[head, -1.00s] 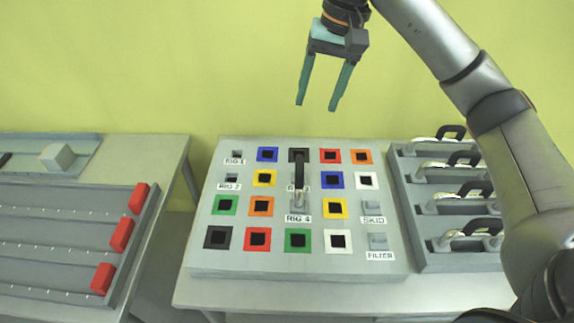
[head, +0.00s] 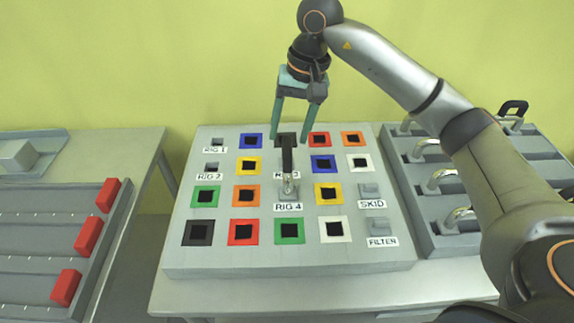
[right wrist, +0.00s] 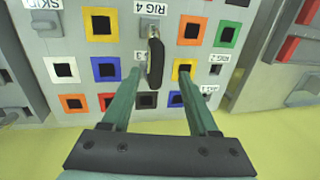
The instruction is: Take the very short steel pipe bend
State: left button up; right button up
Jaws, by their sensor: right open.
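A short steel pipe bend with a black handle (head: 287,160) stands on the grey panel at the RIG 4 position. Its steel end shows just above the RIG 4 label, and its far end is hidden under the handle. In the right wrist view the black handle (right wrist: 156,62) lies between my fingers. My right gripper (head: 290,140) is open and empty, pointing down over the back of the panel. Its two green fingers are to either side of the handle, with no contact that I can make out. My left gripper is not in view.
The grey panel (head: 187,263) carries several coloured square sockets and labels. A grey rack (head: 412,190) with several steel bends stands to the right, partly behind my right arm. A left table holds a rail tray with red blocks (head: 88,236). A gap separates the tables.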

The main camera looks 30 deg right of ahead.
aim_at(288, 144)
jog(key=f, duration=0.5)
jog(key=shift+w+a+f, duration=0.2)
jog(key=shift+w+a, duration=0.05)
jog(key=shift+w, duration=0.05)
grip_shut()
jog(key=shift+r, duration=0.1)
dwell(1.0)
